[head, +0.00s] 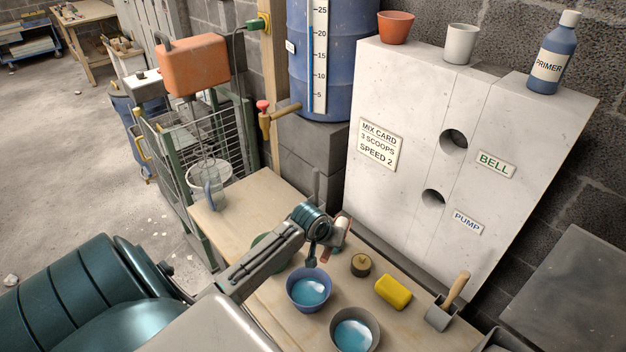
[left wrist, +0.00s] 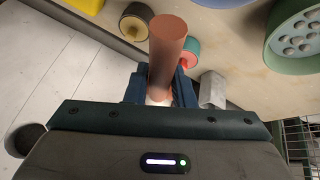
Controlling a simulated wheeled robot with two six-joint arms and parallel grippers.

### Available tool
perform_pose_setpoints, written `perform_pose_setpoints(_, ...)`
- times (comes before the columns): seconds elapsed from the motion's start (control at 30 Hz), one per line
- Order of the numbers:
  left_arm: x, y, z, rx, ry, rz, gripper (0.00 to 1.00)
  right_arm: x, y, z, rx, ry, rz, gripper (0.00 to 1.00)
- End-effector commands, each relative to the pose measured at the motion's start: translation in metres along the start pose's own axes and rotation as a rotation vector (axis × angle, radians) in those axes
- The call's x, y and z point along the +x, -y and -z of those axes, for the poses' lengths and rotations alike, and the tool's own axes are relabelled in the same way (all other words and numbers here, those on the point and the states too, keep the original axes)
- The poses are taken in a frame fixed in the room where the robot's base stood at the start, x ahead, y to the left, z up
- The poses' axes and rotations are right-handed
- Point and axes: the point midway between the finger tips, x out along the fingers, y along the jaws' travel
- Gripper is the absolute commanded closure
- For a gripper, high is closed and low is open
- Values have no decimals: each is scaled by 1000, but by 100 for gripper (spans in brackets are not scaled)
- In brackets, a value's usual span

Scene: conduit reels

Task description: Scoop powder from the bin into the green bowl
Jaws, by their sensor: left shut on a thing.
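My left gripper (head: 327,240) is over the bench and shut on a reddish-brown cylinder (left wrist: 168,50). In the left wrist view the cylinder stands between the fingers, with a pale part at its base. The green bowl (left wrist: 272,48) holds several grey round pieces in the left wrist view; in the head view my arm mostly hides it. A grey scoop with a wooden handle (head: 456,290) rests at the bench's right end, apart from my gripper. A grey open container (head: 503,340), perhaps the bin, is cut off at the bottom edge; I cannot see its contents. My right gripper is not in view.
A blue bowl (head: 309,289) and a grey bowl (head: 355,332) hold blue liquid. A yellow block (head: 393,292) and a round dark piece with a brass knob (head: 361,264) lie nearby. A white panel (head: 400,205) stands behind. The bench's left part is mostly clear beside a clear jug (head: 208,185).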

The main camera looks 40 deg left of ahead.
Motion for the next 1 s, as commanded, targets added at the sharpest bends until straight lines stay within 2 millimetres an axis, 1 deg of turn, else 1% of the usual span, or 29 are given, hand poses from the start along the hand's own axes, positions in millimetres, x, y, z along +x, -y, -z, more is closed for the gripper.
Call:
perform_pose_setpoints(0.13,-2,2,3,-47,-11,22,100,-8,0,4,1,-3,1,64)
perform_pose_setpoints(0.27,-4,9,8,-188,-36,88,100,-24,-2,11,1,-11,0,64)
perform_pose_setpoints(0.4,-6,22,14,-416,-81,195,100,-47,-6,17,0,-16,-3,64)
perform_pose_setpoints(0.57,-10,35,18,-688,-135,322,100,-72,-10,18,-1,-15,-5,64)
perform_pose_setpoints(0.8,-21,50,21,-1095,-217,510,100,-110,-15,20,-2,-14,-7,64)
perform_pose_setpoints(1.0,-30,57,20,-1355,-271,626,100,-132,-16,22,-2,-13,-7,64)
